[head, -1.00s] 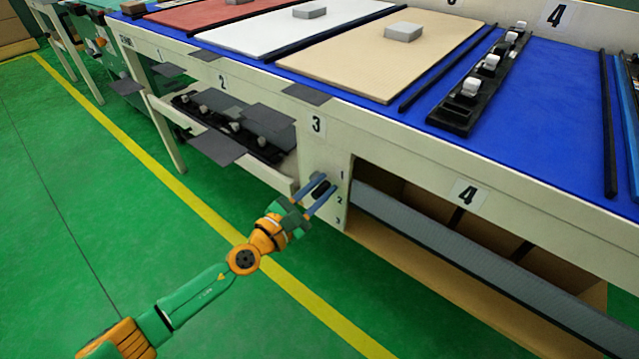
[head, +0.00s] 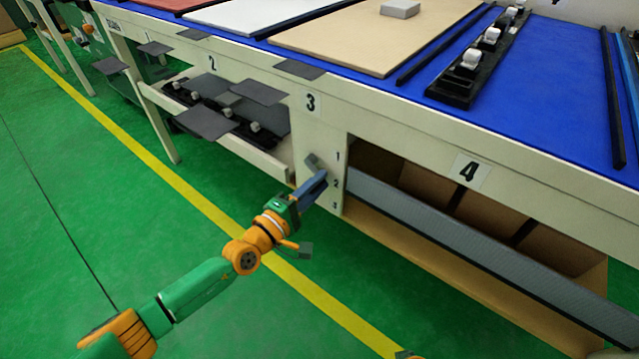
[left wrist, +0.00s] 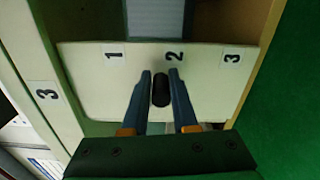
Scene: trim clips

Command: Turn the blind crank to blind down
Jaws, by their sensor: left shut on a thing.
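The white end panel (head: 323,212) beside bay 4 carries the marks 1, 2 and 3. My left gripper (head: 318,181) is at this panel and shut on the black crank knob (left wrist: 160,89). In the left wrist view the knob is between the two blue fingers (left wrist: 161,84), just beside the mark 2. In the head view the fingers overlap and hide most of the knob.
The bench's front rail (head: 400,137) runs above the crank. Grey plates (head: 259,92) stick out over the shelf to the left. The blue tabletop (head: 560,90) holds panels and a black clip strip (head: 470,80). The green floor (head: 90,200) is clear.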

